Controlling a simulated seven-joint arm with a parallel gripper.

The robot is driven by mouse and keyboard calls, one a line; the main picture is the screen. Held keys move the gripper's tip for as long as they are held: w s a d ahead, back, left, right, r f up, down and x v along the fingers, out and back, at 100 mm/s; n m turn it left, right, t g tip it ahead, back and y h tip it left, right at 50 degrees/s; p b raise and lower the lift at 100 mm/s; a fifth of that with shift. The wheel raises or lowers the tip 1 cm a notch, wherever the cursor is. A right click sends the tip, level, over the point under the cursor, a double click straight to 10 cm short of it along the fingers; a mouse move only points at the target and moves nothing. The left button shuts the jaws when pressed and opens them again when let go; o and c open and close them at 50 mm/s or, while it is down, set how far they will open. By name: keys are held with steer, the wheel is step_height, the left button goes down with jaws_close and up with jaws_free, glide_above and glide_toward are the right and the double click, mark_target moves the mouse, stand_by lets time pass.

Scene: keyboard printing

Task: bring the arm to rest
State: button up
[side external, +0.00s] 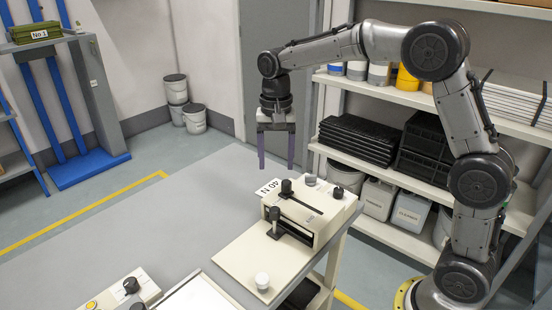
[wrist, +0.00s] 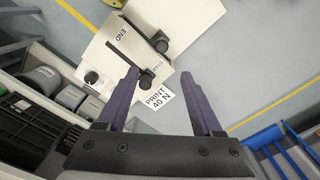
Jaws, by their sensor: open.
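My gripper (side external: 276,150) hangs in the air, pointing down, above and behind the cream printing device (side external: 318,215). Its two dark purple fingers are spread apart with nothing between them. In the wrist view my gripper (wrist: 170,95) is also open and empty. Nothing touches the fingers.
A shelf unit (side external: 400,180) with black crates and canisters stands behind my arm. A second cream device (side external: 120,295) sits at the front left. A blue stand (side external: 85,165) and grey buckets (side external: 185,105) are at the back left. The air around my gripper looks clear.

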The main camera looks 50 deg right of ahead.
steer(key=s+r+n+t, duration=0.2)
steer(key=s+r+t, duration=0.2)
steer(key=s+r, duration=0.9)
steer(key=s+f+n+t, duration=0.1)
steer(key=s+f+n, duration=0.7)
steer(key=s, duration=0.5)
step_height(320, 180, down, 2)
steer(key=shift+s+a+f+t, duration=0.1)
steer(key=shift+s+a+t, duration=0.15)
steer(key=shift+s+t, duration=0.05)
stand_by(0.7)
